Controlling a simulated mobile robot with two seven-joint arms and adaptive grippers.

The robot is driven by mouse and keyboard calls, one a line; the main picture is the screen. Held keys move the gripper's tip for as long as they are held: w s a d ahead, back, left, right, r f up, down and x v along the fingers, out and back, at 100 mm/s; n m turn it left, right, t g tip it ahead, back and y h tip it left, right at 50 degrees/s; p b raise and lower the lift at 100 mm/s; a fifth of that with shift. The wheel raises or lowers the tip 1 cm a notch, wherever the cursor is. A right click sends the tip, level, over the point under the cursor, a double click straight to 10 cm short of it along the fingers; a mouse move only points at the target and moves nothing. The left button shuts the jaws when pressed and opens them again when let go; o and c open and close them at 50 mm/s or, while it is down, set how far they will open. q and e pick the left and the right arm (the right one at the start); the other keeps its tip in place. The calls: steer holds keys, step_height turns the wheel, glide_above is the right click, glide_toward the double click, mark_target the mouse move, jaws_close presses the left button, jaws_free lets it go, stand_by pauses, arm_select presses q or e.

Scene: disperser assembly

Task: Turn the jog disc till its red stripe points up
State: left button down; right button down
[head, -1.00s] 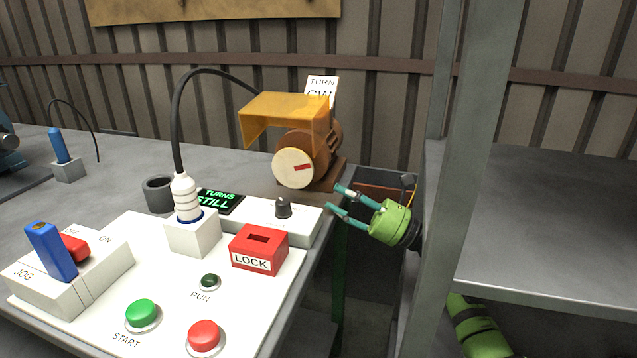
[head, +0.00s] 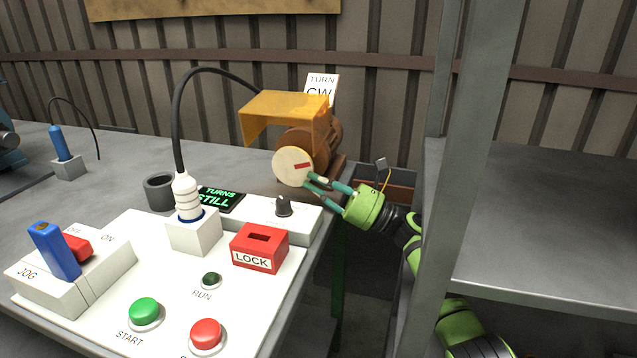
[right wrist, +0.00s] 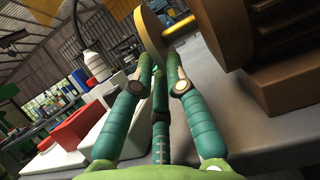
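The cream jog disc (head: 288,172) is on the front of the brown motor (head: 330,142). Its red stripe (head: 302,165) points right, tilted slightly up. My right gripper (head: 309,181) is at the disc's lower right edge. In the right wrist view the disc (right wrist: 150,32) shows nearly edge-on just beyond the fingertips of my right gripper (right wrist: 159,56). The fingertips are a small gap apart, with the rim at that gap. I cannot tell whether they press on it. My left gripper is not in view.
An orange guard (head: 283,104) covers the motor from above. A "TURN CW" sign (head: 321,88) stands behind. The display (head: 219,201) reads "TURNS STILL". A red LOCK box (head: 260,248), knob (head: 284,206) and plug (head: 186,195) stand nearby. A grey post (head: 455,180) rises right of the gripper.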

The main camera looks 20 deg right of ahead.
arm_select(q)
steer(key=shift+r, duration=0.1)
arm_select(e)
steer(key=shift+r, duration=0.1)
steer(key=shift+d+r+p, duration=0.1)
steer(key=shift+r+p, duration=0.1)
steer(key=shift+p, duration=0.2)
steer(key=shift+s+d+r+g+h+p, duration=0.15)
steer(key=shift+r+g+h+p, duration=0.3)
steer(key=shift+h+p, duration=0.3)
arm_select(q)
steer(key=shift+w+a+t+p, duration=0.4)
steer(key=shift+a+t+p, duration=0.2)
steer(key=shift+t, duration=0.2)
arm_select(e)
steer(key=shift+g+h, duration=0.35)
steer(key=shift+h, duration=0.1)
steer(key=c, duration=1.2)
jaws_free()
steer(key=shift+c, duration=0.2)
steer(key=v, duration=0.7)
steer(key=shift+s+d, duration=0.15)
steer(key=shift+d, duration=0.1)
